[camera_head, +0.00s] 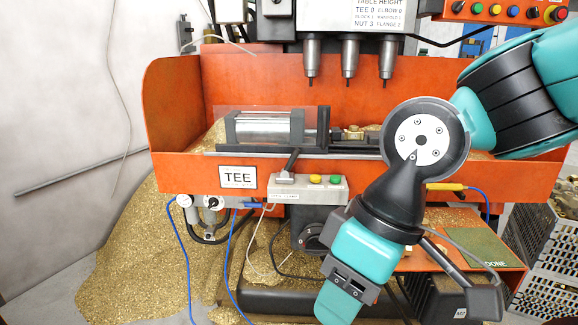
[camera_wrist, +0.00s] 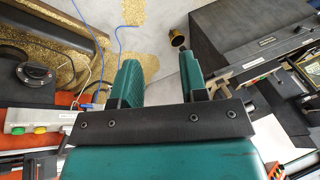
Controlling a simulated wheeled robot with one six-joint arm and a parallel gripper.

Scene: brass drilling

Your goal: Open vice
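The vice (camera_head: 268,127) sits in the orange tray under the drill spindles, with a silver cylinder behind a clear guard. Brass pieces (camera_head: 354,133) show to the right of its dark plate; my arm hides what lies farther right, so I cannot tell how the jaws stand. A grey control box (camera_head: 302,191) on the tray front has a black lever (camera_head: 291,161) and green and yellow buttons. Its buttoned end also shows at the left of the wrist view (camera_wrist: 52,120). My gripper (camera_wrist: 160,75) has its two teal fingers apart and empty, low and right of the box.
Brass chips are heaped at the left. Blue hoses hang below the tray. A green DONE plate (camera_head: 474,248) lies on a shelf at the right, near grey crates (camera_head: 552,245).

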